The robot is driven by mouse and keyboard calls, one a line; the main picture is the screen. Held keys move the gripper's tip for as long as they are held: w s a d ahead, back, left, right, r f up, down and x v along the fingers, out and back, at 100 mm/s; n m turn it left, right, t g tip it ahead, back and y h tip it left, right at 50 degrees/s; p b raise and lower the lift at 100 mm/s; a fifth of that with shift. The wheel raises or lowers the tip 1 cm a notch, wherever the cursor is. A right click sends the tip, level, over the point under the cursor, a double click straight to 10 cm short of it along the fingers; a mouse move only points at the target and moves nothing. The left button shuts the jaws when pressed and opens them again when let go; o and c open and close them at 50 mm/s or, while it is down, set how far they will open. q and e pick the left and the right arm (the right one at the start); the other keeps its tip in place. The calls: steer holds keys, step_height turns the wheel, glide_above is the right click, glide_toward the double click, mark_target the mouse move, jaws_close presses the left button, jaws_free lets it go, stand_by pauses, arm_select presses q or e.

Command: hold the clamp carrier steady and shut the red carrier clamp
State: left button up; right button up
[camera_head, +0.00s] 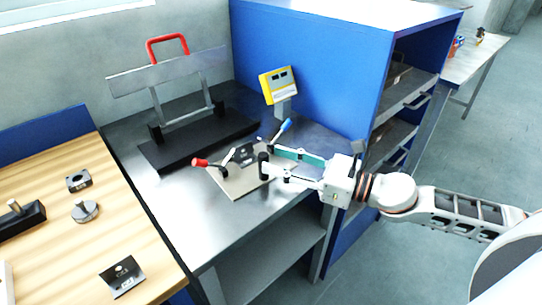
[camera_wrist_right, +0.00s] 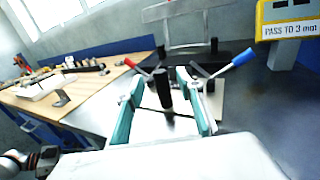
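The clamp carrier (camera_head: 240,185) is a flat beige plate on the grey metal table, with a black upright post (camera_head: 263,165). The red carrier clamp (camera_head: 200,162) is at its left, its red-tipped lever sticking out leftward and slightly up; it also shows in the wrist view (camera_wrist_right: 130,63). A blue-tipped lever (camera_head: 286,125) rises at the carrier's far right. My right gripper (camera_head: 270,163) is open, its teal fingers on either side of the post; in the wrist view the post (camera_wrist_right: 164,88) stands between them with gaps. Part of my left arm shows at the wrist view's lower left, fingers not visible.
A black-based stand with a red handle (camera_head: 167,45) stands behind the carrier. A yellow display (camera_head: 279,84) and blue cabinet (camera_head: 310,60) stand behind and right. A wooden bench (camera_head: 60,240) with small metal parts is at left. The table's front left is clear.

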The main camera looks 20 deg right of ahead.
steer(key=shift+p+x, duration=0.4)
steer(key=shift+x, duration=0.65)
steer(key=shift+w+a, duration=0.15)
steer(key=shift+w, duration=0.05)
steer(key=shift+c, duration=0.4)
jaws_close()
stand_by(0.6)
